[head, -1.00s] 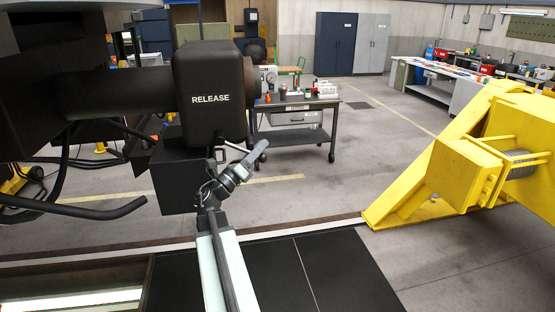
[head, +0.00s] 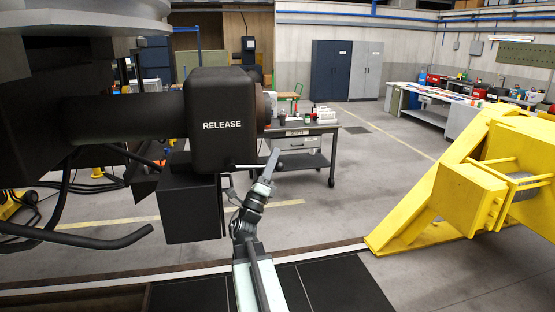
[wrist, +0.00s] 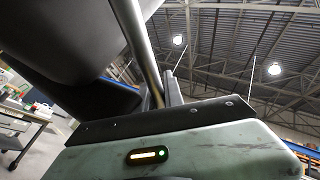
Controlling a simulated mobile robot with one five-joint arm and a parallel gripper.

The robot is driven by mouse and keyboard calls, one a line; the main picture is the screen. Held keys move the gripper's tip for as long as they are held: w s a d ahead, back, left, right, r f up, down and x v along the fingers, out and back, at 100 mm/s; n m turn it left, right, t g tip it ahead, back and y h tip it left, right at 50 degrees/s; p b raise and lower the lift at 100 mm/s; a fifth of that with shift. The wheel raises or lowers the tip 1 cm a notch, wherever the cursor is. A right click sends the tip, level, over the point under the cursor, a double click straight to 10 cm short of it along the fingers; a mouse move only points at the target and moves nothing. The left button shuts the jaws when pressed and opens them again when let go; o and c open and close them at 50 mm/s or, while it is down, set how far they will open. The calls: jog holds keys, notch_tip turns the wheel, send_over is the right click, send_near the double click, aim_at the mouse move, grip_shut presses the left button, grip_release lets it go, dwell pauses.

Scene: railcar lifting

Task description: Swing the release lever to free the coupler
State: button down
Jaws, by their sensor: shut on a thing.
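The black coupler block marked RELEASE (head: 221,124) hangs at left centre in the head view. The release lever (head: 245,167), a thin metal rod, sticks out to the right below it, nearly level. My gripper (head: 270,166) is at the lever's right end, its fingers pointing up. In the wrist view a metal rod (wrist: 136,45) comes down from the top to my gripper (wrist: 160,103), which is shut on it. The exact contact at the fingertips is hidden behind the dark edge of my gripper.
A yellow stand (head: 465,190) is on the floor at right. A grey work cart (head: 305,140) stands behind my gripper. A bent dark hose (head: 95,243) sticks out at lower left. The floor between cart and yellow stand is clear.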

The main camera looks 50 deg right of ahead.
jog(key=shift+s, duration=0.1)
jog(key=c, duration=1.5)
grip_release()
jog(key=shift+s, duration=0.1)
jog(key=shift+o, duration=0.2)
jog(key=b+v, duration=0.5)
jog(key=v, duration=0.2)
jog(key=shift+a+f+b, duration=0.25)
jog(key=shift+f+b, duration=0.05)
jog(key=shift+b, duration=0.05)
